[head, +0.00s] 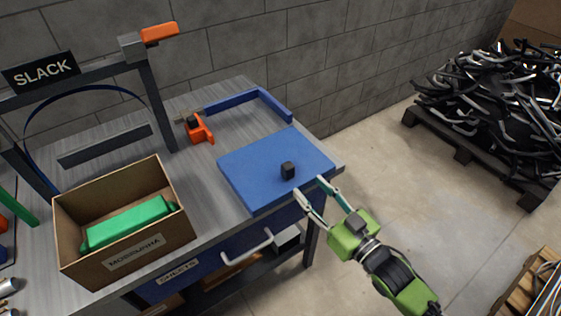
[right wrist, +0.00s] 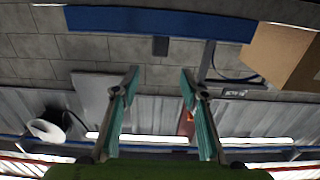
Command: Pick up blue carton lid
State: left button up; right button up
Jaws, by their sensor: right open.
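The blue carton lid (head: 270,158) is a flat blue square with a small black knob (head: 288,171) on top. It lies on the right end of the workbench, its near right corner by the bench edge. My right gripper (head: 309,187) is open and empty at the lid's near right side, fingers pointing toward the knob. In the upside-down right wrist view, the lid (right wrist: 110,19) shows edge-on at the top with the knob (right wrist: 160,46) between and beyond the spread fingertips (right wrist: 159,72). My left gripper is not in view.
An open cardboard carton (head: 80,240) holding a green item (head: 127,222) stands left of the lid. An orange clamp (head: 201,131) and a blue angled bar (head: 249,101) lie behind. A grey frame with a SLACK sign (head: 41,71) stands at left.

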aim_at(291, 170)
jog(key=x, duration=0.6)
jog(key=shift+a, duration=0.1)
jog(key=shift+f+p+x, duration=0.15)
jog(key=shift+p+x, duration=0.15)
jog(key=shift+x, duration=1.15)
jog(key=shift+f+p+x, duration=0.15)
jog(key=shift+p+x, duration=0.15)
jog(key=shift+x, duration=1.15)
grip_shut()
